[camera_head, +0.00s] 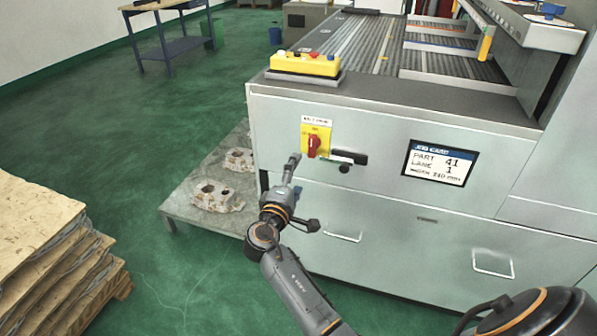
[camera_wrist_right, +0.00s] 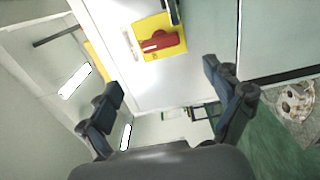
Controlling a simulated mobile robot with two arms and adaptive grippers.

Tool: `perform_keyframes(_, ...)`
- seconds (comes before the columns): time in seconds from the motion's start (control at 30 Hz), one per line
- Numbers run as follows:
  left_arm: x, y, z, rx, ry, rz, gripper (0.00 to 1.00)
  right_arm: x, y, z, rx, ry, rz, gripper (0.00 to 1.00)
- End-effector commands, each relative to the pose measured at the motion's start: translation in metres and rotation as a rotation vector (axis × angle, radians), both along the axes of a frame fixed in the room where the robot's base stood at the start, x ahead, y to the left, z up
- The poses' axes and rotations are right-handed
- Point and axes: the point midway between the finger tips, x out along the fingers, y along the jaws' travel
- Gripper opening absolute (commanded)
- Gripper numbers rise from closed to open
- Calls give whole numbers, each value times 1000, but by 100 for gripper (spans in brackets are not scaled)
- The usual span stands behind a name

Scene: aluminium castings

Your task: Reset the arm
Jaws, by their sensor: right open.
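My right gripper (camera_head: 291,168) is in front of the grey machine's front panel, just below and left of the red rotary switch (camera_head: 313,146) on its yellow plate (camera_head: 322,131). In the right wrist view my right gripper (camera_wrist_right: 165,100) has its two fingers wide apart with nothing between them. The red switch handle (camera_wrist_right: 160,42) shows beyond the fingertips in that view, apart from them. My left gripper is not in either view.
The grey machine (camera_head: 390,130) carries a yellow button box (camera_head: 306,64) and a display (camera_head: 439,163). Castings (camera_head: 217,196) lie on a low grey platform (camera_head: 180,207). Stacked sheets (camera_head: 40,240) stand at left. A workbench (camera_head: 170,40) stands behind. Green floor between is clear.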

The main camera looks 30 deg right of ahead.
Motion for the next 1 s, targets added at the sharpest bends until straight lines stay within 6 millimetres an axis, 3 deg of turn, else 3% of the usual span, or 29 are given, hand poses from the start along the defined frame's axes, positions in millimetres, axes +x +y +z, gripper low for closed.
perform_keyframes(0.37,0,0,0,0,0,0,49,0,0,-1,0,1,1,91)
perform_keyframes(0.47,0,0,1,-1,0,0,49,1,2,-16,16,24,19,91)
perform_keyframes(0.57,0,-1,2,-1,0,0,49,2,9,-57,71,87,66,91)
perform_keyframes(0.67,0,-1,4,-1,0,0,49,-5,21,-123,168,181,132,91)
perform_keyframes(0.77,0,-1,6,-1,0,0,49,-24,36,-197,294,279,191,91)
perform_keyframes(0.87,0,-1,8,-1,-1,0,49,-55,50,-267,429,370,227,91)
perform_keyframes(1.0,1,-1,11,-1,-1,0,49,-116,68,-355,626,482,237,91)
